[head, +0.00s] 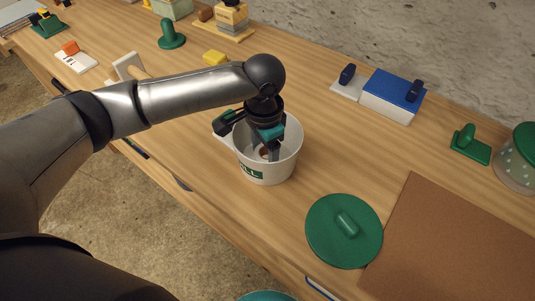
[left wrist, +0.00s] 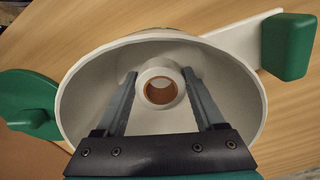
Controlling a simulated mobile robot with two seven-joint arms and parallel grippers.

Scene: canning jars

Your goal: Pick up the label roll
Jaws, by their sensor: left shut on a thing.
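The label roll, a white ring with a brown core, is inside a white tub (head: 291,158) with a green label on its side. In the left wrist view the label roll (left wrist: 147,76) sits between the two fingers, down in the white tub (left wrist: 85,95). My left gripper (head: 267,151) reaches down into the tub from above and is shut on the roll. In the head view the roll (head: 263,154) is mostly hidden by the fingers and the tub wall. The right gripper is not in view.
A green round lid (head: 325,240) with a knob lies at the tub's right front, beside a brown mat (head: 450,250). A blue-topped box (head: 394,92) stands at the back right. Several small items stand at the back left. The wood between tub and box is clear.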

